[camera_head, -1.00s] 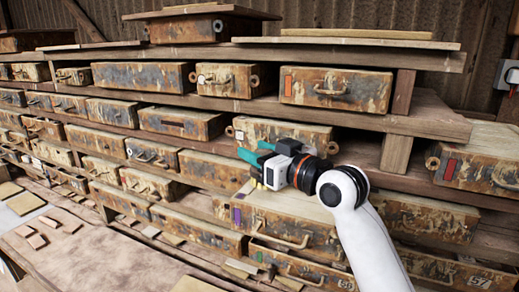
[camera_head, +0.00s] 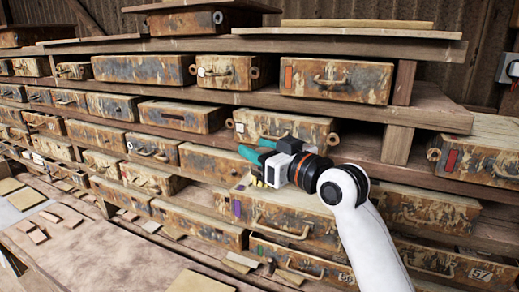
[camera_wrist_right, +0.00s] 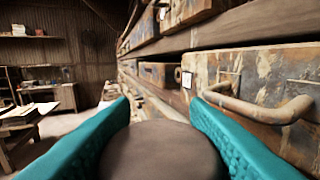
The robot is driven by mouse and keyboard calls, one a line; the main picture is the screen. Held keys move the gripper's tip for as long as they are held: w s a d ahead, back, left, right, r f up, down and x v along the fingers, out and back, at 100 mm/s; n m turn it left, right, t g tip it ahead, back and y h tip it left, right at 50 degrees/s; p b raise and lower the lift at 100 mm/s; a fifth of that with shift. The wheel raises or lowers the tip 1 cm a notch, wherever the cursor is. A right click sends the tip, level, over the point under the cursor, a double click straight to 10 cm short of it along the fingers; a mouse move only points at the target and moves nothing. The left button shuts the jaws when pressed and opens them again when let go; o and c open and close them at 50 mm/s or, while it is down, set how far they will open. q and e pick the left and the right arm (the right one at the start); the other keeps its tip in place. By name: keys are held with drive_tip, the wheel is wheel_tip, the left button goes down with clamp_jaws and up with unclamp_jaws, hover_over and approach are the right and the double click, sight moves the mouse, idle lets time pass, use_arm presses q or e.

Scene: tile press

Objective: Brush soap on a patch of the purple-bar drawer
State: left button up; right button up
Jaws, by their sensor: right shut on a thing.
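The purple-bar drawer (camera_head: 318,226) is a rusty, cream-patched drawer at lower centre in the head view. Its purple bar (camera_head: 237,208) is at its left end and a bar handle crosses its front. My right gripper (camera_head: 252,158) has teal fingers and is above the left part of this drawer. In the right wrist view, the fingers are shut on a dull brown rounded thing (camera_wrist_right: 163,152), perhaps the brush's handle. Small yellow parts show under the gripper in the head view. The bristles cannot be made out, nor whether anything touches the drawer. My left gripper is not in view.
Rows of similar drawers fill the wooden rack. A drawer with a red bar (camera_head: 450,162) sticks out at right. In the right wrist view, a rusty drawer with a bar handle (camera_wrist_right: 262,106) is close to the right finger. Open floor (camera_wrist_right: 75,128) lies to the left.

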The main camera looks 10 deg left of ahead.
drive_tip(key=shift+f+b, duration=0.35)
drive_tip(key=shift+f, duration=0.3)
